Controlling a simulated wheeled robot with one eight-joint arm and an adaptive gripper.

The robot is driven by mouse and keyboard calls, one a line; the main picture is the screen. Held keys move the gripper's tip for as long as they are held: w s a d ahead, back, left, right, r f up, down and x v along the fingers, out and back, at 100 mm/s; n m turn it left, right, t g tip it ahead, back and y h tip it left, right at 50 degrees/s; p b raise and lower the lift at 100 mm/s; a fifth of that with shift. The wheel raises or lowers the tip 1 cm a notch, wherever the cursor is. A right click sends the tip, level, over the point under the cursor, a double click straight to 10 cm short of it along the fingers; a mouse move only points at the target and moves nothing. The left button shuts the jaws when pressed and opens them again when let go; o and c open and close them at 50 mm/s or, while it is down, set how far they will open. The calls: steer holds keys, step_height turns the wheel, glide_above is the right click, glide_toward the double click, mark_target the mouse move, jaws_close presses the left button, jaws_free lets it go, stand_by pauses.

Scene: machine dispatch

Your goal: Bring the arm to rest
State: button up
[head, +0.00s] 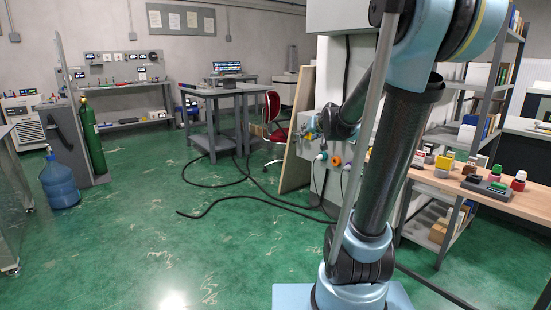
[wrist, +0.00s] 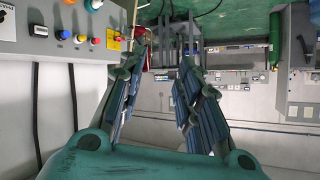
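My arm (head: 385,165) rises from its base at the lower right of the head view and bends over at the top. Its far end hangs in front of a wall panel, and my gripper is too small there to make out. In the wrist view my gripper (wrist: 163,55) has its two fingers spread well apart. Nothing shows held between them; the floor and distant furniture show through the gap. A control panel (wrist: 55,58) with coloured buttons is close to the left of the fingers, with no contact visible.
A workbench (head: 520,208) with small coloured items stands right of my arm, near shelves. Dark cables (head: 230,203) lie on the green floor. A red chair (head: 272,112) and grey table (head: 212,142) stand behind. A blue water bottle (head: 60,185) and green cylinder (head: 92,140) are left.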

steer(key=s+d+f+g+h, duration=0.1)
steer(key=s+f+g, duration=0.2)
steer(key=s, duration=0.9)
steer(key=s+d+f+g+h, duration=0.1)
steer(key=s+d+f+g, duration=0.1)
steer(key=s+f, duration=0.7)
steer(key=s+d+f+g, duration=0.2)
steer(key=s+f+g, duration=0.3)
steer(key=s, duration=1.1)
step_height(320, 180, down, 2)
steer(key=shift+s+h, duration=0.3)
steer(key=shift+h, duration=0.1)
